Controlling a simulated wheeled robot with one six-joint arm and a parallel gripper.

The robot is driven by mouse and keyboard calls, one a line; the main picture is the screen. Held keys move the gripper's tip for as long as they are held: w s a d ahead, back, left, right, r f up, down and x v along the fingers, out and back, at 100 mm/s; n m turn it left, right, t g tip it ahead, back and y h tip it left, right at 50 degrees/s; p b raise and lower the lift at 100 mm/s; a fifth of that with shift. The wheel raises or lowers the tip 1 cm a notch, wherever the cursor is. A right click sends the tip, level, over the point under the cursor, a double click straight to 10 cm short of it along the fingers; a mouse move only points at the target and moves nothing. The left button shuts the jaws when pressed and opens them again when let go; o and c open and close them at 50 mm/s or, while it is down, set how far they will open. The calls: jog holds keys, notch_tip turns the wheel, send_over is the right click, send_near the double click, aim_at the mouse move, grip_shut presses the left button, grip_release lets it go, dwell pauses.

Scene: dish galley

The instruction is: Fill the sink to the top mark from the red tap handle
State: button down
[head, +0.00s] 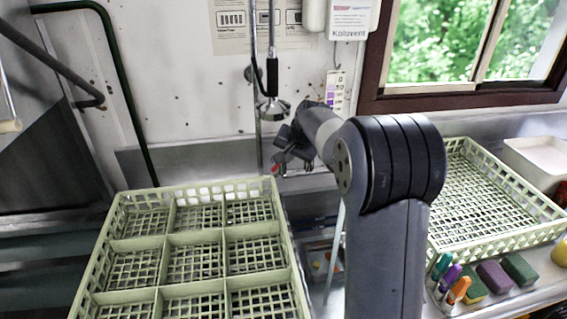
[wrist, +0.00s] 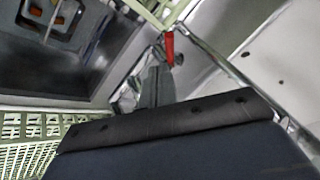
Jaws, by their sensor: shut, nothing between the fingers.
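The red tap handle (head: 276,169) shows as a small red spot beside my gripper (head: 292,160) in the head view. In the wrist view the red handle (wrist: 169,47) stands just beyond the tips of my gripper (wrist: 157,72), which is shut and empty. I cannot tell whether the tips touch the handle. The sink (wrist: 85,75) is the dark basin at upper left in the wrist view, with some orange and grey items in it. In the head view it is mostly hidden behind my arm and a crate. I cannot make out the top mark or a water level.
A green divided crate (head: 165,240) stands at the front left. Another green crate (head: 480,215) stands at right, with markers (head: 452,283) and sponges (head: 495,277) in front. A hanging spray head (head: 272,110) is close behind my gripper. A white tub (head: 540,158) sits at far right.

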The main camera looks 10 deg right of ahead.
aim_at(275, 170)
jog(key=p+x, duration=0.1)
jog(key=x, duration=0.5)
jog(key=shift+f, duration=0.25)
jog(key=shift+w+a, duration=0.1)
jog(key=shift+a, duration=0.05)
jog(key=shift+w+a+b, duration=0.2)
jog(key=shift+w+a, duration=0.05)
jog(key=shift+a, duration=0.35)
jog(key=shift+w+a+b, duration=0.2)
jog(key=shift+a, duration=0.4)
jog(key=shift+d, duration=0.1)
jog(key=shift+r, duration=0.15)
